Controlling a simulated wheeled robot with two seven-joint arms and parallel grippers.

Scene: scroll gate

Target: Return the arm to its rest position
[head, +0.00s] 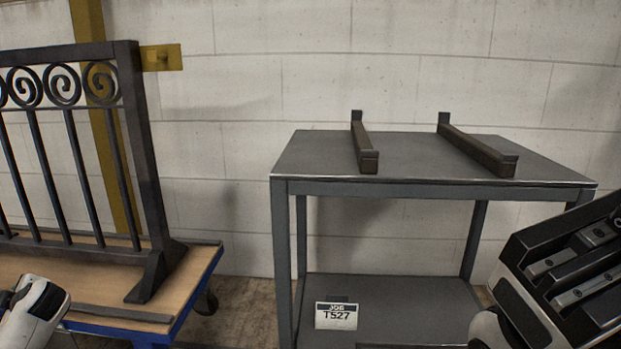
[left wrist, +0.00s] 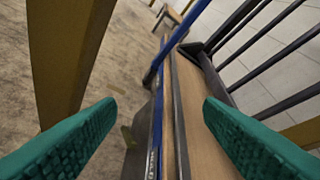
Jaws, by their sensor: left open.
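My left gripper (left wrist: 160,118) is open in the left wrist view, with its two green ridged fingers wide apart and nothing between them. It is over the edge of the blue-framed cart, close to the gate's bars (left wrist: 262,62). In the head view only a white part of my left arm shows at the bottom left; the gripper itself is out of frame. The body of my right gripper (head: 580,275) shows at the right edge, beside the grey table; its fingertips cannot be made out. The dark scroll gate (head: 148,170) stands upright on the wooden cart deck (head: 190,262).
A grey table (head: 435,181) carries two dark rails (head: 364,145) (head: 478,147). A job sign (head: 336,316) sits on its lower shelf. A yellow post (head: 118,170) stands behind the gate, and a yellow post (left wrist: 68,55) fills the wrist view's upper left. Floor shows between cart and table.

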